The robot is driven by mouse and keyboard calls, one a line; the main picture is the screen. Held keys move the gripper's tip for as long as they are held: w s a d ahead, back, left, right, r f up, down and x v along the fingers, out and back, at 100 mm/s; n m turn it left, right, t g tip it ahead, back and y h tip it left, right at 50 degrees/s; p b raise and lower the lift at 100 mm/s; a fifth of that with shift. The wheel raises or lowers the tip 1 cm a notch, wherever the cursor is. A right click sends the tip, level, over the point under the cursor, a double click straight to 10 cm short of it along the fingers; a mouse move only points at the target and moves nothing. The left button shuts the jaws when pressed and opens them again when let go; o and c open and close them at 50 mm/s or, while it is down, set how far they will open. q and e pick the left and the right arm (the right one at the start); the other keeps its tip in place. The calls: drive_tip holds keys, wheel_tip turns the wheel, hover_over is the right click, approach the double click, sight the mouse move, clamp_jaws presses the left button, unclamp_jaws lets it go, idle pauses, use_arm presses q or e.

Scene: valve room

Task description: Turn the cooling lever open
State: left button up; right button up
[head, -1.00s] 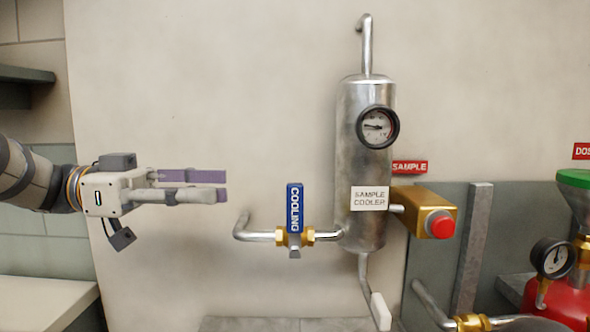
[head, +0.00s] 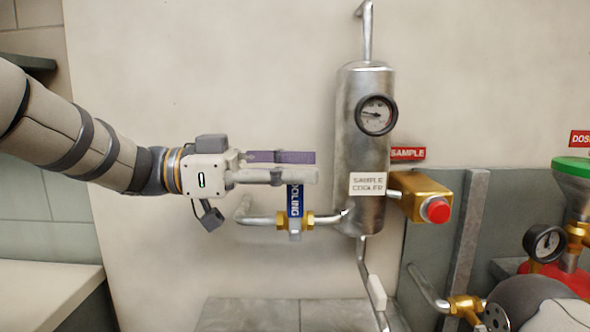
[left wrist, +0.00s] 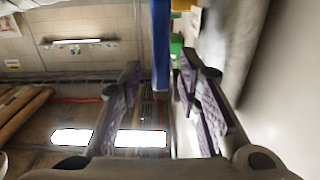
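The cooling lever (head: 295,208) has a blue handle with white lettering and stands upright, across the horizontal pipe, on a brass valve body (head: 308,219). My left gripper (head: 316,167) reaches in from the left with its fingers in front of the handle's upper part, hiding its top. In the left wrist view, the gripper (left wrist: 159,75) is open and the blue handle (left wrist: 160,45) shows between the two purple-padded fingers, with gaps on both sides. I cannot see any contact.
The steel sample cooler (head: 362,145) with a gauge (head: 377,115) stands just right of the lever. A brass valve with a red button (head: 435,210) is beyond it. The wall above the gripper is clear.

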use_arm(q)
clamp_jaws()
drive_tip(key=shift+a, duration=0.15)
drive_tip(key=shift+a+f+h+b, duration=0.15)
drive_tip(key=shift+a+f+h, duration=0.15)
drive_tip(key=shift+a+h, duration=0.7)
drive_tip(key=shift+a+f+h+b, duration=0.2)
drive_tip(key=shift+a+h, duration=0.5)
drive_tip(key=shift+h, duration=0.65)
drive_tip(key=shift+a+f+h+b, duration=0.1)
drive_tip(key=shift+a+f+h, duration=0.25)
drive_tip(key=shift+a+h, duration=0.65)
drive_tip(key=shift+d+h, duration=0.1)
drive_tip(key=shift+h, duration=0.15)
